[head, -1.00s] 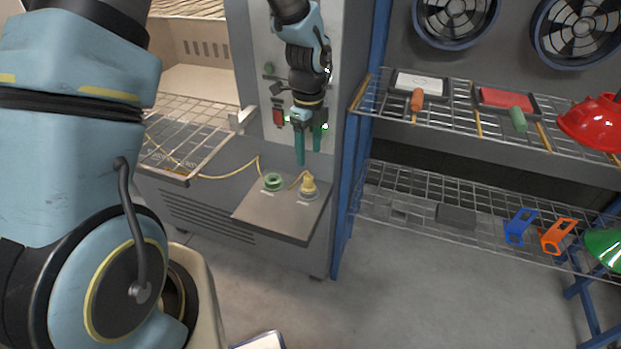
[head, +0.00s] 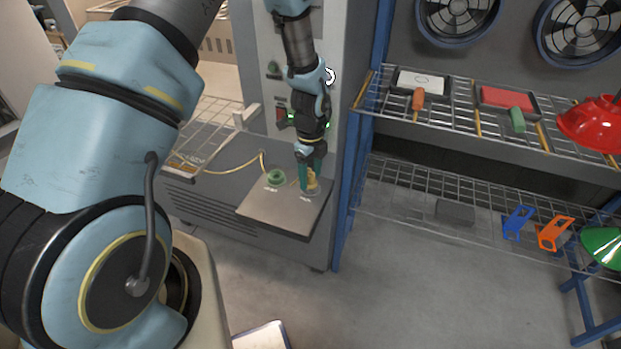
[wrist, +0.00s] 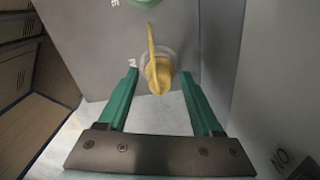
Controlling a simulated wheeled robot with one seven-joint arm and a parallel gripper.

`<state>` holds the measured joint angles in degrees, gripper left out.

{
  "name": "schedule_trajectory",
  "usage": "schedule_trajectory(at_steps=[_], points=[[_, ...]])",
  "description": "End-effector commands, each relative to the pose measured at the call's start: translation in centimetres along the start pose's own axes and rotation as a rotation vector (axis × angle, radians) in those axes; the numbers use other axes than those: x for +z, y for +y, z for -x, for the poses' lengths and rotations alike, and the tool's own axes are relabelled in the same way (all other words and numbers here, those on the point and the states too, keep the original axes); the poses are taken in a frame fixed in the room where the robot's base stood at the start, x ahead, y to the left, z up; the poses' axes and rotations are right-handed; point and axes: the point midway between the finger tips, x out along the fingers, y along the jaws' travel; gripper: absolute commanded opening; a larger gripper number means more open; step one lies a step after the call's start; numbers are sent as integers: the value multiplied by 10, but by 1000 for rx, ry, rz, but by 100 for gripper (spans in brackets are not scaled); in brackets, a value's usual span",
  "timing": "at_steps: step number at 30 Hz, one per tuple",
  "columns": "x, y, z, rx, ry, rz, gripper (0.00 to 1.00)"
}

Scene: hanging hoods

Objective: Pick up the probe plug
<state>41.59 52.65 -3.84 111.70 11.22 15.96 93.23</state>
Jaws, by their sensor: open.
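The yellow probe plug (head: 312,183) stands at the right on the small grey shelf of the machine, with a yellow cable on it. In the wrist view the plug (wrist: 158,76) sits in a pale round socket, and its cable runs up over it. My gripper (head: 309,186) is down at the plug, its green fingers partly hiding it in the head view. In the wrist view my gripper (wrist: 162,85) is open, with one finger on each side of the plug and gaps between. The fingers do not look closed on it.
A green round socket (head: 275,178) is left of the plug on the grey shelf (head: 270,218). The yellow cable (head: 235,170) runs left to a wire rack (head: 205,140). A blue post (head: 362,130) and wire shelves (head: 420,205) stand close on the right.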

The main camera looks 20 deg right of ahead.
Motion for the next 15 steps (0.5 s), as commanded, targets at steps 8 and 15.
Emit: schedule_trajectory(at_steps=[8,15], points=[[0,0,0,0,0,0,52],[0,0,0,0,0,0,25]])
